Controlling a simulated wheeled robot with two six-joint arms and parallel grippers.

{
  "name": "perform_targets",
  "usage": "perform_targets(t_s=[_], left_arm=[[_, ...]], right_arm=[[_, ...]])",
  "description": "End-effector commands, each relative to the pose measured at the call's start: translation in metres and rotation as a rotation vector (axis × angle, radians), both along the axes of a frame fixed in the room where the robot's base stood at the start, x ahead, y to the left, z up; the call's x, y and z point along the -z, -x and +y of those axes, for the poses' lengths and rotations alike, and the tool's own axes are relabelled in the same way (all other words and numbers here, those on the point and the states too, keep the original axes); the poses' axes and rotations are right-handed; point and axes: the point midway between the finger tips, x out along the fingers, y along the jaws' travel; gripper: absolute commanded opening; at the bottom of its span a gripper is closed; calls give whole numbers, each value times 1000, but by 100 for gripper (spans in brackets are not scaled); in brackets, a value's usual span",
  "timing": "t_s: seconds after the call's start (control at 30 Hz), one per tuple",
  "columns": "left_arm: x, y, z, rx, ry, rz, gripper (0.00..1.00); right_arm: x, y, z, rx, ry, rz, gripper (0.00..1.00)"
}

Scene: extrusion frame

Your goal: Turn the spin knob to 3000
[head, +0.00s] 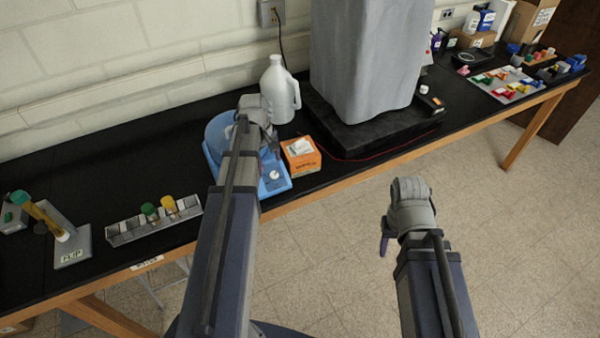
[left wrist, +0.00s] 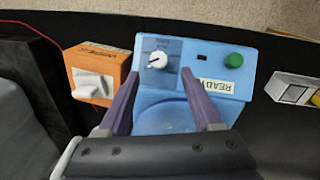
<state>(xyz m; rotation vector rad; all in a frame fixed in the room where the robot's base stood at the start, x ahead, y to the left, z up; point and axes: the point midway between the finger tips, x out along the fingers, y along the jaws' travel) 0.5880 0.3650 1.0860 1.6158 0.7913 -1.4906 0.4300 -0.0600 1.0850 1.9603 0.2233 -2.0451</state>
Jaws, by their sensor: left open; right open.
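The spin knob is a small white dial (left wrist: 157,61) on the front panel of a blue machine (left wrist: 210,62). A green button (left wrist: 234,60) and a READY label sit on the same panel. In the head view the knob (head: 274,175) shows at the blue machine's (head: 283,187) front, with my left arm covering much of the machine. My left gripper (left wrist: 163,97) is open and empty over the machine, its fingers pointing at the panel, one finger near the knob. My right gripper (head: 386,243) is over the floor in front of the bench, away from the machine; its fingers are mostly hidden.
An orange box (head: 301,158) with white tissue stands close beside the machine. A white jug (head: 279,92) and a grey covered object (head: 365,60) stand behind. A tube rack (head: 153,222) is at the left. The floor at front right is clear.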

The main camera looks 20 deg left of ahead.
Motion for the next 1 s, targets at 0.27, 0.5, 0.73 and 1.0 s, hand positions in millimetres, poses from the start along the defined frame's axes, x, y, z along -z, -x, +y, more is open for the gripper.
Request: perform_targets(t_s=[0.27, 0.5, 0.73, 1.0], left_arm=[[-2, -1, 13, -46, 8, -6, 66], [10, -2, 12, -43, 7, -5, 66], [35, -5, 10, -41, 7, -5, 66], [68, -9, 8, -41, 7, -5, 66]], right_arm=[[-1, 0, 0, 0, 0, 0, 50], [10, 0, 0, -2, 0, 0, 50], [36, 0, 0, -7, 1, 0, 50], [68, 0, 0, -10, 2, 0, 50]])
